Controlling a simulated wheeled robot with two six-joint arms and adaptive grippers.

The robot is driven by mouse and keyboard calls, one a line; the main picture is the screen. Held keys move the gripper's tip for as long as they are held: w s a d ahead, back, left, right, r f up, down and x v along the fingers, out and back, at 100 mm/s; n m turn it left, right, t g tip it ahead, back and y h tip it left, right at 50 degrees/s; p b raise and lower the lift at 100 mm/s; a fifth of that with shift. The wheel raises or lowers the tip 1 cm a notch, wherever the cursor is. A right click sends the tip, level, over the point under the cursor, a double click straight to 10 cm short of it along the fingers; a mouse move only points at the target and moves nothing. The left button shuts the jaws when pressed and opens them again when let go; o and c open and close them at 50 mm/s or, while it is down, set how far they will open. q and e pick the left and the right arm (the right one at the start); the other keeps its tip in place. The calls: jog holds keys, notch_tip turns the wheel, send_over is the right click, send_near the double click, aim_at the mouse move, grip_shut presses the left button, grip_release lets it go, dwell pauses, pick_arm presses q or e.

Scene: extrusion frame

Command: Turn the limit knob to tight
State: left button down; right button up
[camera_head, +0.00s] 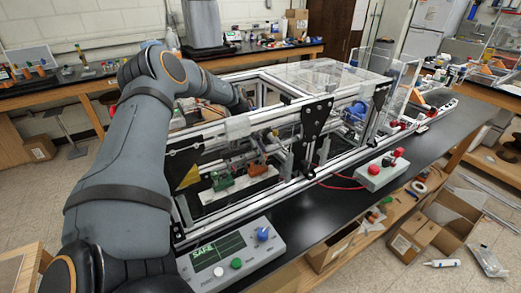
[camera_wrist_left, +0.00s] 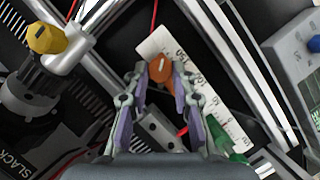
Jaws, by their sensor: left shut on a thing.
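In the left wrist view an orange knob (camera_wrist_left: 159,70) with a white pointer line sits at the upper end of a white marked plate (camera_wrist_left: 218,108). In the head view the orange knob (camera_head: 258,169) seems to show inside the extrusion frame, beside a green part (camera_head: 222,182). My left gripper cannot be made out there. My right gripper is in neither view.
A yellow knob (camera_wrist_left: 46,38) stands left in the wrist view, above a label reading SLACK (camera_wrist_left: 18,160). Aluminium rails (camera_head: 285,200) surround the work area. A grey panel (camera_head: 270,250) reading SAFE and a box with red knobs (camera_head: 375,178) sit on the black bench.

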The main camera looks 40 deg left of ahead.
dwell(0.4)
pick_arm(q)
jog(key=c, duration=1.1)
grip_release()
